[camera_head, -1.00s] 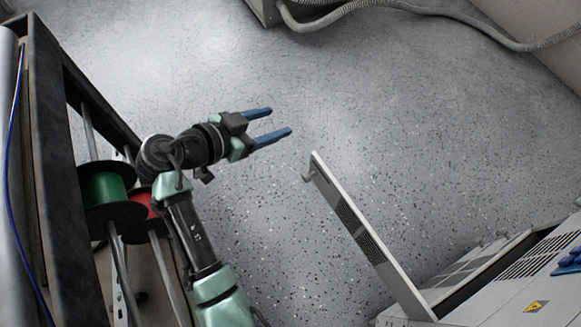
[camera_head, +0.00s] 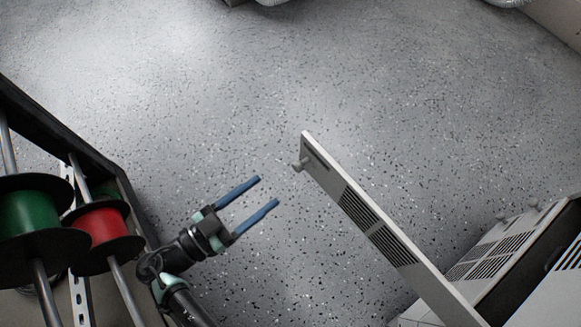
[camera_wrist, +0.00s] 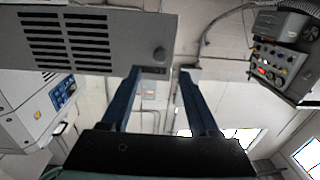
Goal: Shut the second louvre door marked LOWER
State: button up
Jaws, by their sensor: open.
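The pale cabinet (camera_head: 545,305) is at the lower right, with another louvred panel (camera_head: 490,250) on it. A rack with a green reel (camera_head: 28,222) and a red reel (camera_head: 103,228) stands at left. Speckled floor (camera_head: 300,80) is clear. The wrist view shows a control box (camera_wrist: 275,60) at upper right.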

aim_at(295, 169)
jog(key=b+x, duration=0.1)
jog(key=x, duration=0.7)
jog(key=shift+w+d, duration=0.3)
grip_shut()
dwell(1.0)
